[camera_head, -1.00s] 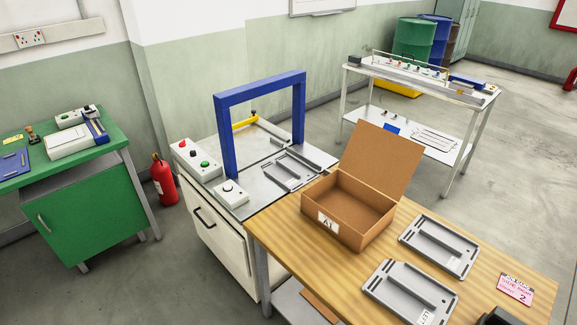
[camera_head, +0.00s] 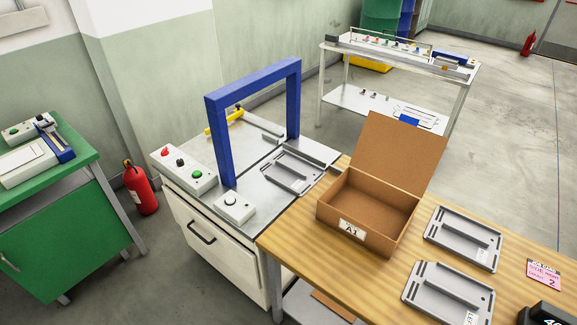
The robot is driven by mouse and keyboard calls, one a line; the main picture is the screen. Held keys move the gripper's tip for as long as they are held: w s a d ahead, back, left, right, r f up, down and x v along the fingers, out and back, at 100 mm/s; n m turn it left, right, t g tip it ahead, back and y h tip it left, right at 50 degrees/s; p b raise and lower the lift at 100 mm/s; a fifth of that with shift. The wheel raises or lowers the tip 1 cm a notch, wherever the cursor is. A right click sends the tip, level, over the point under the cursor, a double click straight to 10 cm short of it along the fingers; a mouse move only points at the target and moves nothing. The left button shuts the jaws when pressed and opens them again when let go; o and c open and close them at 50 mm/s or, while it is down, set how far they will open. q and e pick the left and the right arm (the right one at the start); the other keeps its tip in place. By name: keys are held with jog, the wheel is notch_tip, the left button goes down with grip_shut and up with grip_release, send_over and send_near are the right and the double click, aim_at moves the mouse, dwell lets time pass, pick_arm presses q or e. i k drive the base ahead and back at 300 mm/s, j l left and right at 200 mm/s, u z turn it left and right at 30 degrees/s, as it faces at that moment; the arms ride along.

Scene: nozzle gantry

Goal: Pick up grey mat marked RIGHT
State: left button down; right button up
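Two grey mats lie flat on the wooden table at the right. The farther grey mat (camera_head: 462,238) has a small label that I cannot read. The nearer grey mat (camera_head: 448,297) has a white label at its front corner, too small to read surely. A third grey tray-like piece (camera_head: 291,172) lies on the metal bed under the blue gantry (camera_head: 252,87). I cannot tell from the labels which mat is marked RIGHT.
An open cardboard box (camera_head: 338,219) labelled A1 stands left of the mats. A pink card (camera_head: 544,274) and a dark object (camera_head: 545,315) lie at the right. A white control box (camera_head: 234,208) stands before the gantry. A green bench (camera_head: 70,225) is at left.

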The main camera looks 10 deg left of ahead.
aim_at(298, 175)
jog(key=i+j+z, duration=0.15)
jog(key=j, duration=0.55)
jog(key=i+j+z, duration=0.15)
jog(key=j, duration=0.6)
jog(key=i+j+z, duration=0.2)
jog(key=j, duration=1.1)
jog(key=k+j+z, duration=0.1)
jog(key=j, duration=0.45)
jog(key=i+j, duration=0.15)
jog(key=i, duration=0.35)
jog(key=i+j, duration=0.15)
jog(key=i, duration=0.3)
